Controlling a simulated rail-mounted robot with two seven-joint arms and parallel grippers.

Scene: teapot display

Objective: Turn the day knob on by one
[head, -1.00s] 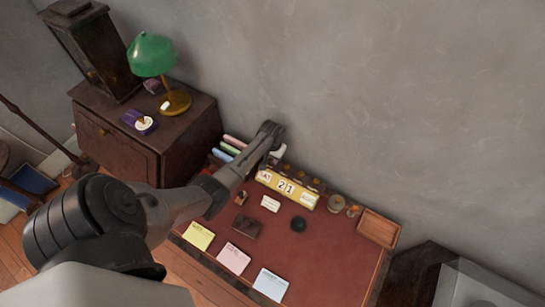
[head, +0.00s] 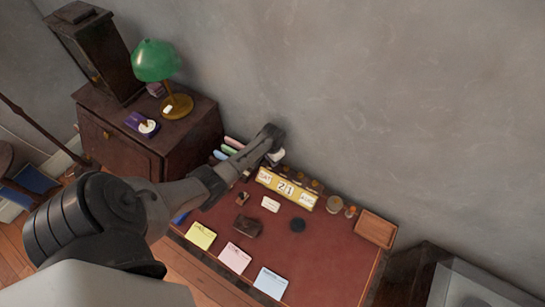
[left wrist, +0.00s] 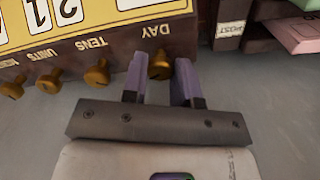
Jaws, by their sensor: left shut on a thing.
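The yellow desk calendar (head: 287,188) stands at the back of the desk, with a day window at its left end, number windows and a month window. In the left wrist view the calendar (left wrist: 192,8) appears upside down, with the brass day knob (left wrist: 160,68) under the label DAY. My left gripper (left wrist: 160,60) has its two purple fingers on either side of this knob, shut on it. In the head view my left gripper (head: 277,156) is behind the calendar's left end. My right gripper is not in view.
The tens knob (left wrist: 97,73) and units knob (left wrist: 48,80) sit beside the day knob. A post rack (left wrist: 232,22) with coloured envelopes stands close by. An inkwell jar (head: 334,204) and a wooden tray (head: 375,229) are to the right. The wall (head: 400,100) is close behind.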

